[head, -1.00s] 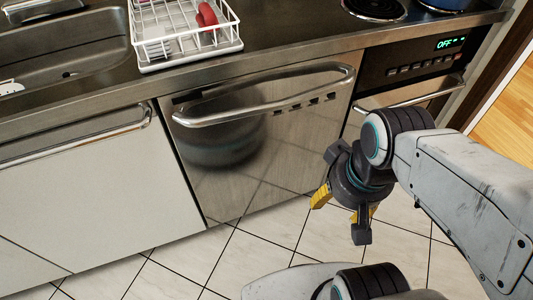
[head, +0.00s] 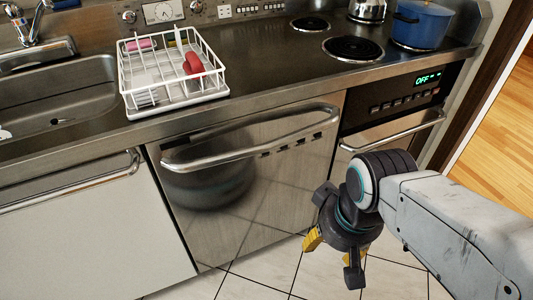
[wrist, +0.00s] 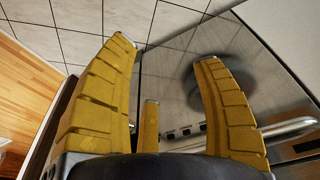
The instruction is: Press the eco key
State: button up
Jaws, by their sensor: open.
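No label reading eco is legible, so I cannot tell which key it is. A row of several small dark keys (head: 292,145) sits on the steel dishwasher door (head: 270,195), just below its bar handle (head: 250,145). Another row of small keys (head: 405,101) lies under the green OFF display (head: 428,78) on the oven panel. My gripper (head: 333,260) is open and empty, hanging low in front of the dishwasher's right side, apart from both rows. In the wrist view, its yellow fingers (wrist: 165,95) are spread, with the dishwasher keys (wrist: 190,131) beyond them.
The oven handle (head: 395,133) juts out below its panel. On the counter are a white dish rack (head: 175,105), coil burners (head: 353,49), a blue pot (head: 420,25) and a kettle (head: 367,10). The sink (head: 60,95) is at left. Tiled floor (head: 265,275) in front looks clear.

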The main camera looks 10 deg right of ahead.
grip_shut()
dwell(0.4)
jog(key=c, duration=1.2)
grip_release()
